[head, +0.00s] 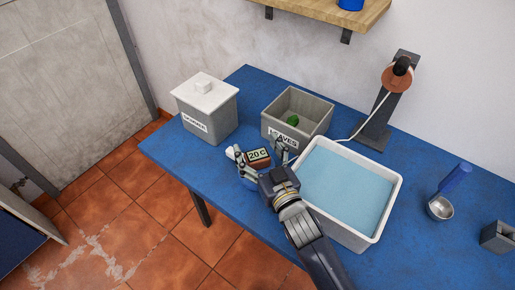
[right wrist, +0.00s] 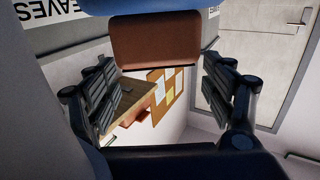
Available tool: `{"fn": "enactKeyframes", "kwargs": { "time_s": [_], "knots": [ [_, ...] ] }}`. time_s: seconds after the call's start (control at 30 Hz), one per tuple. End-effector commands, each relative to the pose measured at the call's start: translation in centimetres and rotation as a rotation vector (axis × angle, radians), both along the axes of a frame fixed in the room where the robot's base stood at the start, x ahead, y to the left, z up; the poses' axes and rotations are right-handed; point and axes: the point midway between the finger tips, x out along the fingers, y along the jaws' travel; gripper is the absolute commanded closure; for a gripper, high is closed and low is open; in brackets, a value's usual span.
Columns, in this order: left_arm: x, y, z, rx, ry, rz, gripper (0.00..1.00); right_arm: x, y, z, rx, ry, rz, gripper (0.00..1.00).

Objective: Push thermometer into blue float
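The thermometer (head: 258,157), a brown block with a "20 C" display, is near the table's front edge, left of the water tray. Its brown body (right wrist: 155,42) shows at the top of the right wrist view. My right gripper (head: 259,152) has its fingers spread on both sides of the thermometer; they look apart from it. My left gripper is not in view.
A white tray (head: 396,190) of blue water stands just right of my gripper. A grey bin marked "LEAVES" (head: 318,127) is behind, and a lidded bin (head: 207,118) is at the left. A lamp-like stand (head: 375,128) and a metal scoop (head: 440,208) are to the right.

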Motion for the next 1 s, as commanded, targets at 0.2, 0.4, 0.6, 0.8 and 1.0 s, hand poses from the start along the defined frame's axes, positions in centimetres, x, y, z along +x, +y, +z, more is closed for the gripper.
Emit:
{"fn": "enactKeyframes", "kwargs": {
  "time_s": [0.2, 0.4, 0.6, 0.8, 1.0],
  "knots": [
    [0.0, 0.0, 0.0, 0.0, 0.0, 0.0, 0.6, -0.1, 0.0, -0.4, -0.001, 0.008, 0.0, 0.23],
    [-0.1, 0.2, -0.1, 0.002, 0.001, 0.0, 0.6, -0.9, -0.4, -0.7, -0.002, 0.012, 0.0, 0.23],
    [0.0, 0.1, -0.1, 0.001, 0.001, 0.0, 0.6, -4.2, -1.8, -0.8, -0.004, 0.016, 0.0, 0.23],
    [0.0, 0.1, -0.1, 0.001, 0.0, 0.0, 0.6, -7.8, -3.4, -0.7, -0.002, 0.015, 0.0, 0.23],
    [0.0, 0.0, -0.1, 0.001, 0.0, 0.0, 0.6, -10.2, -4.5, -0.5, -0.003, 0.01, 0.0, 0.23]
  ]
}}
